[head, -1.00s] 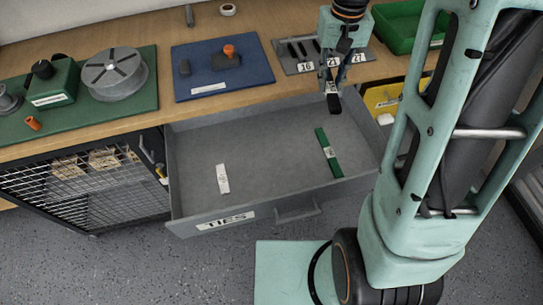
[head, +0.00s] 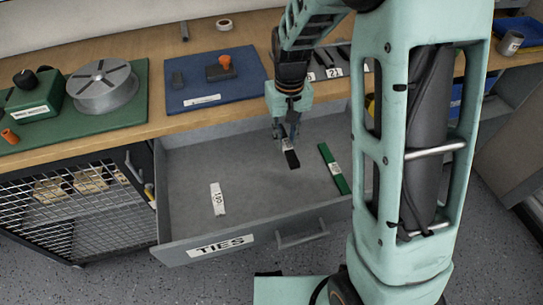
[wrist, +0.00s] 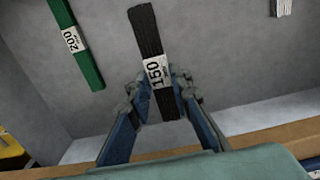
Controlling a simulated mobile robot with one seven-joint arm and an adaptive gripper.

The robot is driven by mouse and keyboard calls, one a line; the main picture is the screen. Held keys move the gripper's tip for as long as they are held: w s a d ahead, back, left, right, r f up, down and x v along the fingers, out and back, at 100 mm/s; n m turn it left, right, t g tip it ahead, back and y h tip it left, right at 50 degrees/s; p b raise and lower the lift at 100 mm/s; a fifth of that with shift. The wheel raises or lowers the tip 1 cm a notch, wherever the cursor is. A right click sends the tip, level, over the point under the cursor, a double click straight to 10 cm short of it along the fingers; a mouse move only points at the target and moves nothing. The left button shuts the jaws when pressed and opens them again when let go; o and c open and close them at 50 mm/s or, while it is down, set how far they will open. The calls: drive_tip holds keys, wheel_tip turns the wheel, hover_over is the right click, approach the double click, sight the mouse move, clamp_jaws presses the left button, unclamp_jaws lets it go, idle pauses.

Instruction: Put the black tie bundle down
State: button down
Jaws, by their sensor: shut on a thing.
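The black tie bundle (head: 292,159) has a white label that reads 150 in the wrist view (wrist: 155,72). My gripper (head: 287,140) is shut on it around the label, and its two fingers also show in the wrist view (wrist: 160,95). The bundle is over the open grey drawer marked TIES (head: 222,244), between a green bundle and a white bundle. I cannot tell whether it touches the drawer floor.
In the drawer, the green bundle (head: 334,168) labelled 200 lies to the right and the white bundle (head: 217,199) to the left. Bare floor lies between them. The wooden bench (head: 150,128) runs behind, with a blue mat (head: 214,95) on it.

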hover_over(271, 162)
drive_tip(key=f, duration=0.4)
drive_tip(key=shift+d+f, duration=0.25)
drive_tip(key=shift+a+f+b, duration=0.15)
drive_tip(key=shift+f+b, duration=0.15)
drive_tip(key=shift+f, duration=0.55)
drive_tip(key=shift+a+f+b, duration=0.1)
drive_tip(key=shift+f+b, duration=0.15)
drive_tip(key=shift+f, duration=0.6)
drive_tip(key=shift+f, duration=0.15)
drive_tip(key=c, duration=1.8)
unclamp_jaws()
drive_tip(key=shift+o, duration=0.2)
wheel_tip(271, 162, up, 12)
drive_tip(key=p, duration=0.2)
